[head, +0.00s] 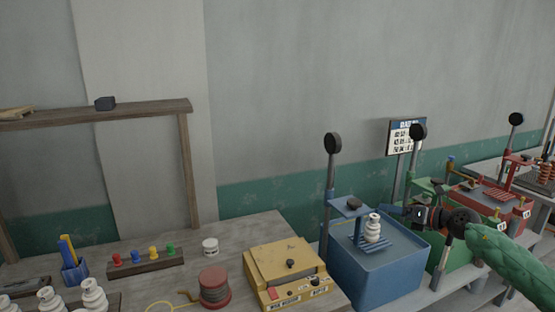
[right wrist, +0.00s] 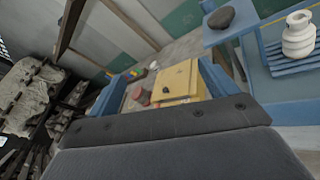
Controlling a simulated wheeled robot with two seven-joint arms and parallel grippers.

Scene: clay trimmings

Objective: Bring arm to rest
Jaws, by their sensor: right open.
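My right gripper (head: 388,209) comes in from the right on an arm with a green padded sleeve. It is open and empty, beside a white ribbed insulator-like piece (head: 373,229). That piece stands upright on the slatted rest of a blue machine (head: 372,277), apart from the fingers as far as I can tell. In the right wrist view my two blue fingers (right wrist: 162,72) are spread with nothing between them. The white piece (right wrist: 299,36) shows there at the upper right, outside the fingers. My left gripper is not in view.
A yellow box (head: 285,272), a red spool (head: 214,287) and a rack of coloured pegs (head: 145,263) are on the table. More white pieces (head: 94,295) stand at lower left. A green machine (head: 450,249) and a red machine (head: 492,200) stand to the right.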

